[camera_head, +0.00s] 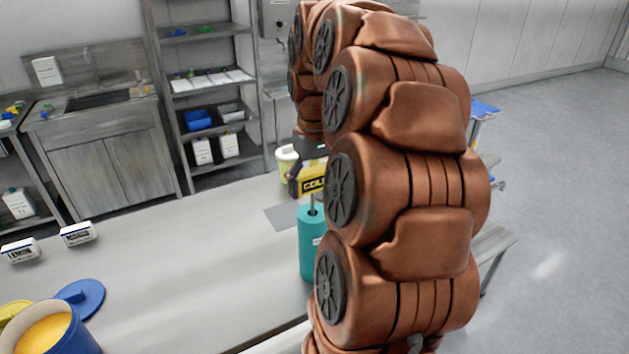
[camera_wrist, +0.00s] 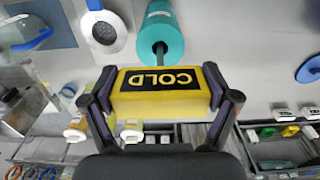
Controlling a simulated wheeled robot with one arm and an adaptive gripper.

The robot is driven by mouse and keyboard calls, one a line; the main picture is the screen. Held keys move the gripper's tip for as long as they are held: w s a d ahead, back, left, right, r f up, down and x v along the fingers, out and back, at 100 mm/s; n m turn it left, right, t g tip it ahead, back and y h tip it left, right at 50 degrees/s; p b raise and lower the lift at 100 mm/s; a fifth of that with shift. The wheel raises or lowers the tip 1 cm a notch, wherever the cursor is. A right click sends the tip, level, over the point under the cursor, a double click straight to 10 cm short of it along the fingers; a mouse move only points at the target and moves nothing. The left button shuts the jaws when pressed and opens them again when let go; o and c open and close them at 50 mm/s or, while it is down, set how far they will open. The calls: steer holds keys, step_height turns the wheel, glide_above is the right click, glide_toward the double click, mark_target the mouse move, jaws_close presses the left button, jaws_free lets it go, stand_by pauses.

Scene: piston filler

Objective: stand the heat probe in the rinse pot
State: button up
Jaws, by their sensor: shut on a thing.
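The heat probe, a yellow block (camera_wrist: 160,101) with a black COLD label, is between the dark fingers of my gripper (camera_wrist: 159,82). In the head view the block (camera_head: 311,182) is partly hidden by my arm. A thin grey stem runs below it toward the top of a teal cylinder (camera_head: 308,252), which I take for the rinse pot. The cylinder stands upright on the table and also shows in the wrist view (camera_wrist: 161,22). The stem's lower end seems to meet the dark hole in its top; how deep it goes is hidden.
A white-and-yellow tub (camera_head: 286,160) stands behind the block. A white plate-like thing (camera_wrist: 104,32) lies beside the cylinder. The table's middle is clear.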

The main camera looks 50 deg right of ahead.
steer(key=shift+f+b, duration=1.75)
steer(key=shift+f, duration=1.2)
steer(key=o, duration=1.2)
steer(key=shift+r, duration=5.95)
